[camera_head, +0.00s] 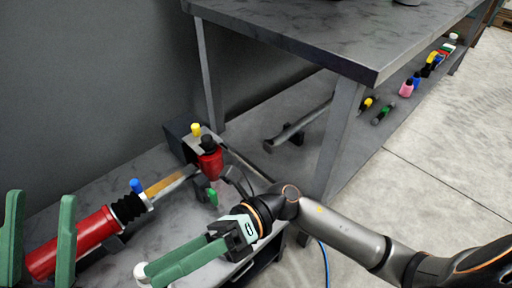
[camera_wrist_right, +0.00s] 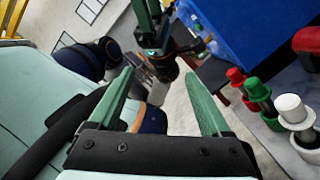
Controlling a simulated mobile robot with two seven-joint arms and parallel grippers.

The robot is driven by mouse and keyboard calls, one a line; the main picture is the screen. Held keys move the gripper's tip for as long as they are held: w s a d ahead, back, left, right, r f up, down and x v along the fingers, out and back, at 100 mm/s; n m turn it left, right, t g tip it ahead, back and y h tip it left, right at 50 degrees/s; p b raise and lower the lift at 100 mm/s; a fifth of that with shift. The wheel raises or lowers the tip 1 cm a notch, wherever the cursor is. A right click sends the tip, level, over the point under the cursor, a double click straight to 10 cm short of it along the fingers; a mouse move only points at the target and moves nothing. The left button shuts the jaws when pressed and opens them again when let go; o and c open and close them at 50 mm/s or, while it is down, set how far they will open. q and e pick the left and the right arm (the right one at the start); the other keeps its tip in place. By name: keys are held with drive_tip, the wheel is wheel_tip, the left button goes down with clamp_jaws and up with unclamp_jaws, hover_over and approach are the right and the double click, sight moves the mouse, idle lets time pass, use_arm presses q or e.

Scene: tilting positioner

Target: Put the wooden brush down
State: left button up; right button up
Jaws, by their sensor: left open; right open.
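A wood-coloured strip (camera_head: 168,182), which may be the wooden brush, lies in the head view between a blue knob and a red clamp part. I cannot make out bristles. My left gripper (camera_head: 40,196) is at the left edge, its two green fingers upright and apart, with nothing between them. My right gripper (camera_head: 152,272) is low in the middle, its fingers pointing left, away from the strip. In the right wrist view its fingers (camera_wrist_right: 167,88) are spread, with no held object clear between them.
A red cylinder (camera_head: 75,243) with black bellows lies on the grey lower surface (camera_head: 160,238). A red part (camera_head: 209,162) and a green knob (camera_head: 212,196) stand beyond. A dark table (camera_head: 330,35) rises behind, with coloured items on its lower shelf. Red, green and white knobs (camera_wrist_right: 290,107) show in the wrist view.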

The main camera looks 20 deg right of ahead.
drive_tip(key=d+r+m+t+y, duration=0.55)
drive_tip(key=r+m+t, duration=0.3)
drive_tip(key=m, duration=0.25)
drive_tip(key=w+d+r+m+t+h, duration=0.1)
drive_tip(key=d+m+t+h, duration=0.3)
drive_tip(key=m+t, duration=0.5)
drive_tip(key=w+d+r+m+t+h, duration=0.2)
drive_tip(key=d+m+t+h, duration=0.3)
drive_tip(key=m+t, duration=0.4)
drive_tip(key=w+m+h, duration=0.1)
drive_tip(key=m, duration=0.4)
drive_tip(key=shift+w+r+m, duration=0.15)
drive_tip(key=shift+m, duration=0.25)
drive_tip(key=shift+w+r, duration=0.1)
